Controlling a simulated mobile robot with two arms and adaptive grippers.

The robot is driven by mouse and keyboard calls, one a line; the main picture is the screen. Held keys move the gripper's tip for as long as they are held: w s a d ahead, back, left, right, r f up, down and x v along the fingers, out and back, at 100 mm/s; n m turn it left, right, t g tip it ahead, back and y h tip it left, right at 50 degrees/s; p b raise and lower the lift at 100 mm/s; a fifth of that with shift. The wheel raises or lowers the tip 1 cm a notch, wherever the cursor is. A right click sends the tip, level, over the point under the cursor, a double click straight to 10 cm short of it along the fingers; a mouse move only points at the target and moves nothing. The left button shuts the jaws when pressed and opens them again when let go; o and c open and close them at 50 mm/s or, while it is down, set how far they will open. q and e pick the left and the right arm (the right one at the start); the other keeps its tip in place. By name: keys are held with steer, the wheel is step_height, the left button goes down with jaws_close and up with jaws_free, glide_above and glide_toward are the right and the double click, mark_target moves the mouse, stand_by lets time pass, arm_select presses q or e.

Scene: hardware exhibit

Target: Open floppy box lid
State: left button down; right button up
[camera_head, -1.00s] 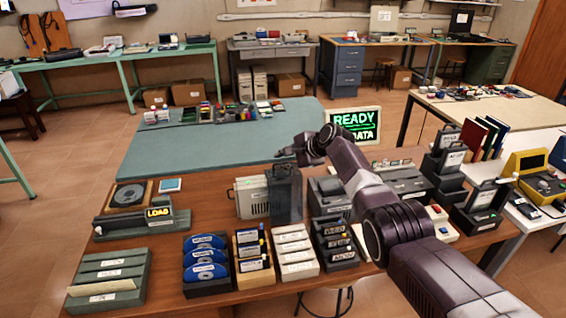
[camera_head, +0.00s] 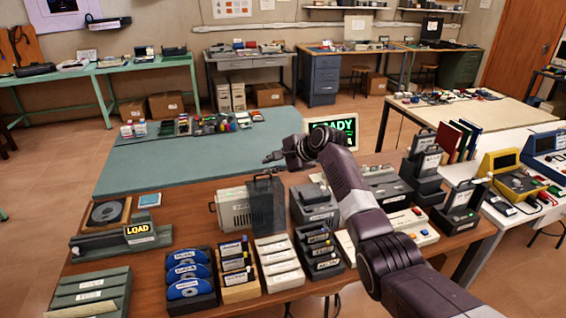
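A pale grey box (camera_head: 233,209) with a handle on its left side stands on the brown table, with a dark smoky see-through case (camera_head: 266,205) against its right side. They look like the floppy box and its cover, but I cannot tell for sure which part is the lid. My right gripper (camera_head: 270,158) is above and just behind the dark case in the picture, with a small gap between. It appears empty; its fingers are too small to tell open from shut. My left gripper is out of view.
Disk holders (camera_head: 190,281) and card racks (camera_head: 279,263) line the table's front. A LOAD drive unit (camera_head: 137,236) is at left, and dark boxes (camera_head: 314,205) stand right of the case. A READY monitor (camera_head: 333,132) stands behind my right arm. The teal mat (camera_head: 170,165) is largely clear.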

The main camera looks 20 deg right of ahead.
steer(key=v, duration=0.7)
steer(key=shift+s+f, duration=0.2)
steer(key=shift+f, duration=0.05)
